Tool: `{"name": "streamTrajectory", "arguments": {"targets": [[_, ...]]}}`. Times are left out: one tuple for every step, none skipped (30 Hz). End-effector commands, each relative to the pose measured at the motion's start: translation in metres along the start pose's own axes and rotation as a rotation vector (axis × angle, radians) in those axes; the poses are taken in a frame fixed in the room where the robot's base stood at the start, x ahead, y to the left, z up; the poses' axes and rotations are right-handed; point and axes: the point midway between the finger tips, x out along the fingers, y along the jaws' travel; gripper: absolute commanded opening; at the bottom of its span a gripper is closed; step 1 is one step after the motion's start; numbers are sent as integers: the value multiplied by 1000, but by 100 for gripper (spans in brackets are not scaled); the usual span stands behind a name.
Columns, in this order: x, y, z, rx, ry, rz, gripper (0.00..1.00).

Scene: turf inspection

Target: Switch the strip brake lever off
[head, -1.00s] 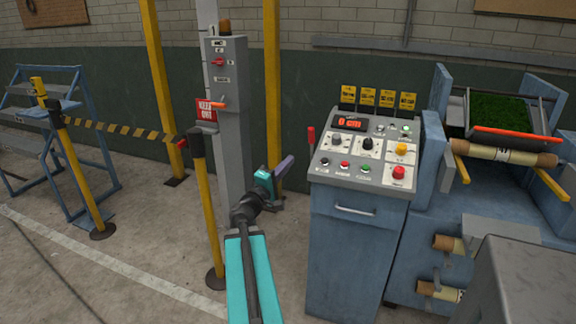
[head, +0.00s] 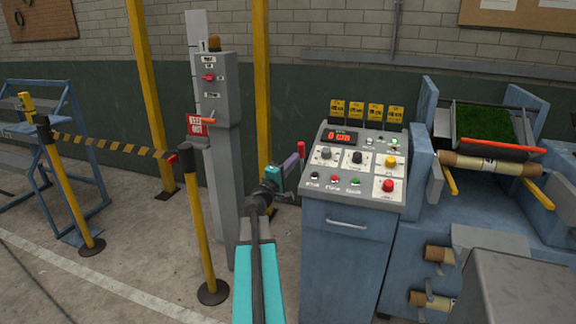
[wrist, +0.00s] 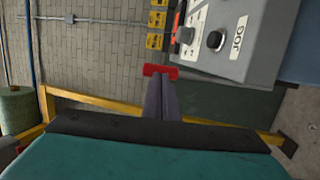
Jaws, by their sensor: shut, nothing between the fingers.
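A red lever (head: 301,149) stands at the left side of the blue control console (head: 341,260), its handle upright. No label on it is readable, so I cannot tell for certain that it is the strip brake lever. My gripper (head: 297,160) is shut and empty, with its grey fingers right at the lever and hiding its lower part. In the wrist view the red lever (wrist: 160,70) shows as a crosswise bar just at the tips of my shut fingers (wrist: 161,82). I cannot tell whether they touch.
The console top carries knobs, buttons, a red display (head: 339,136) and yellow tags. A roller machine with green turf (head: 485,124) stands at the right. A grey post with a switch box (head: 216,90) and a yellow barrier post (head: 200,230) stand left of my arm.

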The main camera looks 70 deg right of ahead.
Motion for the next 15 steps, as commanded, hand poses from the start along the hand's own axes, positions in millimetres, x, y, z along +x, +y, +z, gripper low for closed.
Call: {"name": "streamTrajectory", "arguments": {"targets": [[7,1,0,0,-1,0,0],[9,1,0,0,-2,0,0],[12,1,0,0,-2,0,0],[14,1,0,0,-2,0,0],[16,1,0,0,-2,0,0],[17,0,0,0,-1,0,0],[18,0,0,0,-1,0,0],[19,0,0,0,-1,0,0],[20,0,0,-1,-1,0,0],[20,0,0,-1,-1,0,0],[20,0,0,-1,0,0,0],[21,0,0,-1,0,0,0],[21,0,0,-1,0,0,0],[21,0,0,-1,0,0,0],[20,0,0,-1,0,0,0]]}}
